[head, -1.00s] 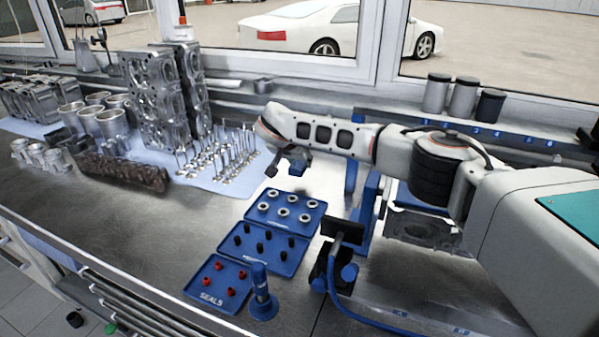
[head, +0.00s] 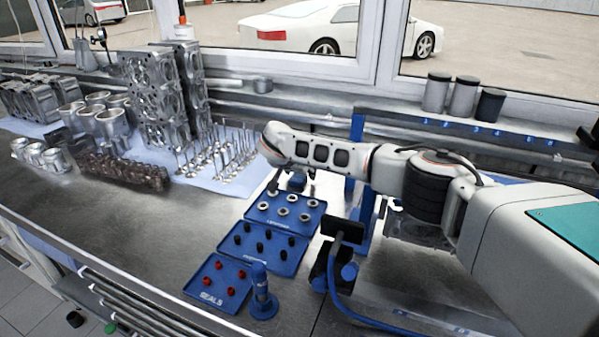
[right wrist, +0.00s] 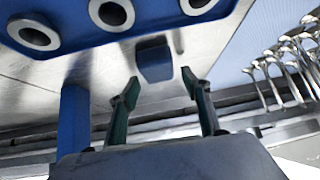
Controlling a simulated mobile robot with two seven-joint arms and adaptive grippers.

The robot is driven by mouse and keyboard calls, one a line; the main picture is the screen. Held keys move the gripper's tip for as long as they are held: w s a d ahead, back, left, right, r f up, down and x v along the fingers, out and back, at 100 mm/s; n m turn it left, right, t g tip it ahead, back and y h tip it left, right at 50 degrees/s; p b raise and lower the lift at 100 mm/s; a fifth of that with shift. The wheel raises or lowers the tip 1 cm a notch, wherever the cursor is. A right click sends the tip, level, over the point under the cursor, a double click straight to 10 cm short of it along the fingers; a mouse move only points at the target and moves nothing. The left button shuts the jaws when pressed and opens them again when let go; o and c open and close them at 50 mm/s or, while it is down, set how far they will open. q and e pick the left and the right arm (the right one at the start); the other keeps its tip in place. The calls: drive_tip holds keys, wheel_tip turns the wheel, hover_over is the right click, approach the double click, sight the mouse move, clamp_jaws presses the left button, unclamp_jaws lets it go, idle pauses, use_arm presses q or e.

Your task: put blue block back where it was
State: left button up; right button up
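The blue block (right wrist: 155,62) shows in the right wrist view on the metal bench, beside the edge of the blue tray with metal rings (right wrist: 55,50). My right gripper (right wrist: 161,79) has its two fingers spread, one on each side of the block's line, with the block just beyond the fingertips. I see a gap on the right side; contact on the left is unclear. In the head view the block (head: 297,182) is a small blue shape under my right wrist, behind the ring tray (head: 262,213), partly hidden by the gripper. My left gripper is not in view.
Trays with black parts (head: 248,252) and red seals (head: 196,287) lie nearer. A blue post tool (head: 263,300) stands beside them. Upright valves (head: 228,150) stand left of my wrist. A blue frame (head: 357,160) is to its right. The bench at left front is bare.

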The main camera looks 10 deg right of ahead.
drive_tip(key=shift+r, duration=0.1)
drive_tip(key=shift+s+a+r, duration=0.15)
drive_tip(key=shift+s+r, duration=0.05)
drive_tip(key=shift+r, duration=0.35)
drive_tip(key=v, duration=1.1)
drive_tip(key=shift+s+f, duration=0.1)
drive_tip(key=shift+f, duration=0.1)
